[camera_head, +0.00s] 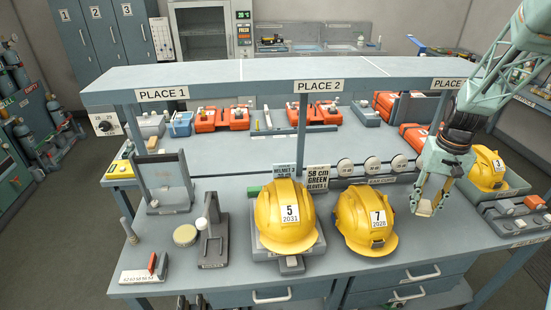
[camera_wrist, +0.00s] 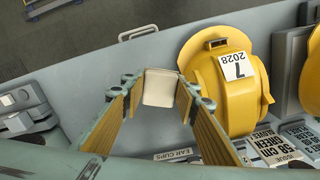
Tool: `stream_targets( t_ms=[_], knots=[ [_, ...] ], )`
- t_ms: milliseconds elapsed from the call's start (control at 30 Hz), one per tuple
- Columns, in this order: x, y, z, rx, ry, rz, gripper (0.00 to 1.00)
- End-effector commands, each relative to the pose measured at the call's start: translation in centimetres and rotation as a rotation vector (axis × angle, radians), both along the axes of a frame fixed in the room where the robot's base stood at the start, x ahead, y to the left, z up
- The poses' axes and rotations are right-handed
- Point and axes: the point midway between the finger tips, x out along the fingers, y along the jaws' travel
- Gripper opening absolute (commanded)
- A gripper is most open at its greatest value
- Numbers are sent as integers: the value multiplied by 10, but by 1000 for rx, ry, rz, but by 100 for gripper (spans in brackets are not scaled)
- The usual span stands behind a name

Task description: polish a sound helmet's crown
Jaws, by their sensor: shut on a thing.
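My gripper (camera_head: 427,207) is shut on a small cream pad (camera_wrist: 160,87), held between the fingertips in the wrist view. The gripper hangs just right of the yellow helmet marked 7 2028 (camera_head: 361,228), apart from it in the head view. That helmet also shows in the wrist view (camera_wrist: 222,98), right of the pad. A yellow helmet marked 5 2031 (camera_head: 284,225) sits on a grey stand left of it. A third yellow helmet, marked 3 (camera_head: 487,170), lies in a grey tray at the right. Crown condition is too small to judge.
A round cream-topped tin (camera_head: 186,235) and a grey upright fixture (camera_head: 213,235) stand left of the helmets. Signs (camera_head: 318,177) and ear cups (camera_head: 345,166) line the back. An overhead shelf (camera_head: 240,82) spans the bench. Bare bench lies front right.

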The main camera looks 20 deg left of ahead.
Motion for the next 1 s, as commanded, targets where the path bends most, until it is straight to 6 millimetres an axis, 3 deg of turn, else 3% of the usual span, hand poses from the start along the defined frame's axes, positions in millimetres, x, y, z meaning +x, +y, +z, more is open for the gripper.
stream_targets(
  t_ms=[33,600,1000],
  knots=[
    [1,0,12,0,-1,7,19],
    [11,1,90,0,-1,87,19],
    [15,1,124,0,0,127,19]
  ],
)
